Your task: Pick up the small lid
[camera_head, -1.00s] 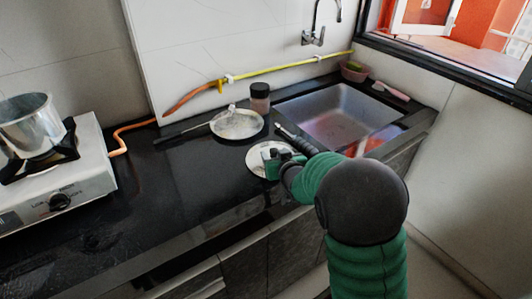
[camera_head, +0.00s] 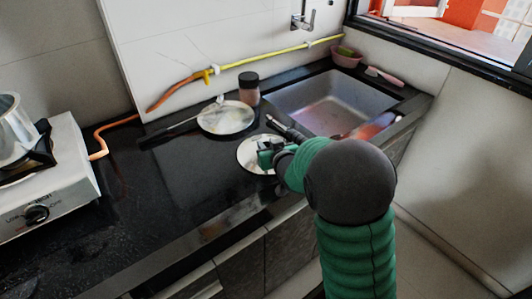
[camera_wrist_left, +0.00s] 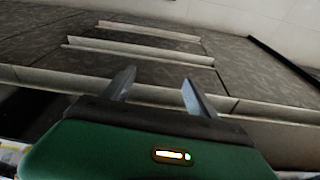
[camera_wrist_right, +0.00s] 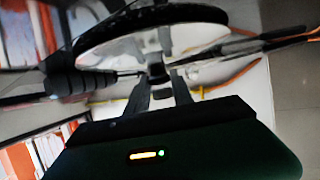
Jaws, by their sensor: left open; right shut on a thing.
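The small lid (camera_head: 250,147) is a round, shiny disc at the near side of the black counter, left of the sink. My right gripper (camera_head: 268,155) is over its right part and hides some of it. In the right wrist view the gripper (camera_wrist_right: 158,78) is shut on the lid's knob, with the lid's dark-rimmed disc (camera_wrist_right: 150,20) just beyond. I cannot tell whether the lid is clear of the counter. My left gripper (camera_wrist_left: 156,85) is open and empty, facing grey cabinet fronts; it is outside the head view.
A larger lid (camera_head: 226,119) lies behind the small one, with a dark-lidded jar (camera_head: 249,90) beside it. A dark-handled utensil (camera_head: 285,127) lies near the gripper. The sink (camera_head: 330,100) is at right, the stove (camera_head: 55,180) at left. The counter's left-middle is clear.

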